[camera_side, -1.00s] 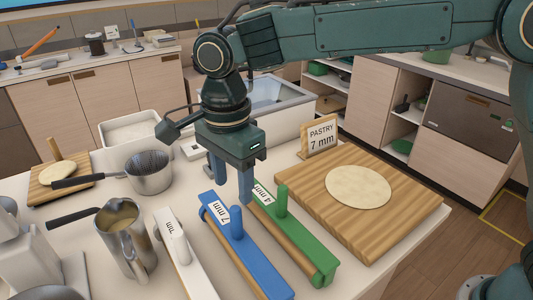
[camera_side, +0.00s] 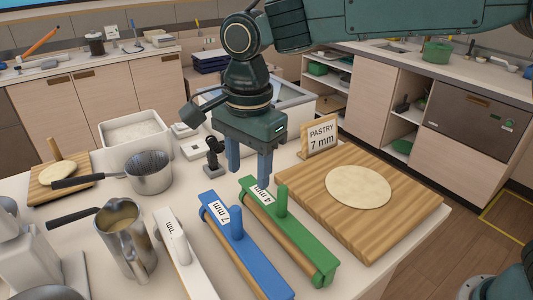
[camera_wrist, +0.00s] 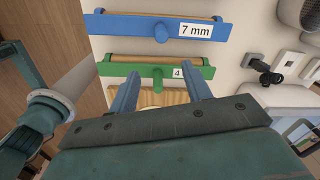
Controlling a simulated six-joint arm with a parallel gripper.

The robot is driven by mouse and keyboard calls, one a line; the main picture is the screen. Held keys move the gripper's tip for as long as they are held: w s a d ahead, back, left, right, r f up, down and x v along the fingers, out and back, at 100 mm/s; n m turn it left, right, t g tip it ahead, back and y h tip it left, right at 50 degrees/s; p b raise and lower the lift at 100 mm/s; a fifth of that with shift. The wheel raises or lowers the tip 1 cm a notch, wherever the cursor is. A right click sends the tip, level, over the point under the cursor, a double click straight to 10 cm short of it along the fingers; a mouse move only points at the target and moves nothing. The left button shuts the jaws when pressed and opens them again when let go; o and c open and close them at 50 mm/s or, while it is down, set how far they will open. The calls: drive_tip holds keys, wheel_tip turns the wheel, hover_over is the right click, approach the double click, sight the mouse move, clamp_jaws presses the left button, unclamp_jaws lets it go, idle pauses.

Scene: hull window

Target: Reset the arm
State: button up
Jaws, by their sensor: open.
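My gripper (camera_side: 250,170) is open and empty, with its two blue fingers pointing down above the counter behind the rolling pins. It also shows in the wrist view (camera_wrist: 160,90), its fingers spread with nothing between them. The green rolling pin (camera_side: 290,235), labelled 4 mm, lies just in front of it, beside the wooden board. The blue rolling pin (camera_side: 245,248), labelled 7 mm, lies to the left of the green one. In the wrist view, the green pin (camera_wrist: 150,70) is near the fingertips and the blue pin (camera_wrist: 130,27) lies beyond.
A wooden board (camera_side: 400,220) with a flat dough disc (camera_side: 358,187) lies at right, a "PASTRY 7 mm" sign (camera_side: 320,135) behind it. A small dark device (camera_side: 213,157) stands behind.

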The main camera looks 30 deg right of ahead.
drive_tip(key=s+d+r+n+t, duration=0.1)
drive_tip(key=s+d+r+n, duration=0.25)
drive_tip(key=d, duration=0.55)
drive_tip(key=s+d+r+n+t, duration=0.1)
drive_tip(key=s+d+r+n, duration=0.2)
drive_tip(key=s+d, duration=0.35)
drive_tip(key=s+d+f+n+t, duration=0.3)
drive_tip(key=s+d+n, duration=0.5)
drive_tip(key=s+d, duration=0.4)
drive_tip(key=shift+s+f, duration=0.2)
drive_tip(key=shift+f, duration=0.45)
idle(0.5)
